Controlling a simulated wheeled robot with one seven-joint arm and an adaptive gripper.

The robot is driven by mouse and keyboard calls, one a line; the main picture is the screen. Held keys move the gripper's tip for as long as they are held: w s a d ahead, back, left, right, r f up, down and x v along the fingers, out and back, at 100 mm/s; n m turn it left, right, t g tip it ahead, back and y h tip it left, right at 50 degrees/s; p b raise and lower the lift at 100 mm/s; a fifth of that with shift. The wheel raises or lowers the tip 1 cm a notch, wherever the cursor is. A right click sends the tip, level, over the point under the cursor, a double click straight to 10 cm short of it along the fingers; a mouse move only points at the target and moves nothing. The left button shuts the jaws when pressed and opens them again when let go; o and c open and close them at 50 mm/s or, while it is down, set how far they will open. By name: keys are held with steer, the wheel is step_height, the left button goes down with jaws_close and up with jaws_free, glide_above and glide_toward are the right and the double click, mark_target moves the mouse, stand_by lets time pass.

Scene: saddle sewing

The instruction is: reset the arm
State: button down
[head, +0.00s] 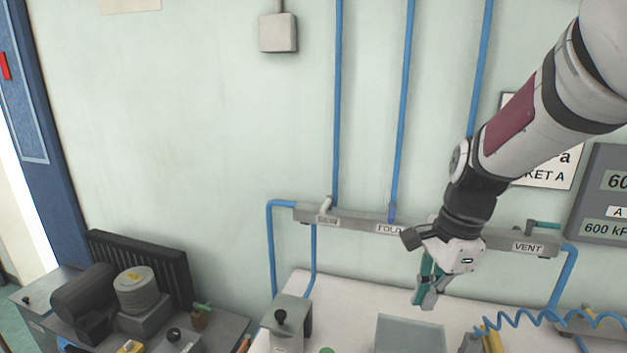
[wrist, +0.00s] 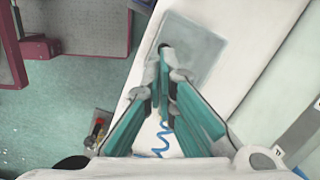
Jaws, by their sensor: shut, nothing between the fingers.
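My gripper (head: 428,298) hangs from my arm in front of the wall, pointing down above the white table (head: 360,292). Its teal fingers are shut with nothing between them. In the wrist view the fingertips of my gripper (wrist: 165,50) meet over a grey translucent plate (wrist: 205,50) on the table. The same plate (head: 410,335) shows below and slightly left of the gripper in the head view. The gripper is apart from the table, and my arm reaches in from the upper right.
A manifold rail (head: 350,222) with labels SEW, FOLD and VENT and blue pipes runs along the wall behind my gripper. A blue coiled hose (head: 560,318) lies at the right. A grey device (head: 288,322) with a black knob stands left of the plate. Machinery (head: 135,290) fills the lower left.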

steer(key=s+a+r+n+t+h+b, duration=0.1)
steer(key=s+r+n+t, duration=0.4)
steer(key=s+n, duration=0.8)
step_height(320, 180, up, 3)
steer(key=n+b, duration=0.1)
steer(key=n, duration=0.2)
steer(key=shift+s+a+f+n, duration=0.15)
steer(key=shift+s+n, duration=0.1)
steer(key=shift+n, duration=0.15)
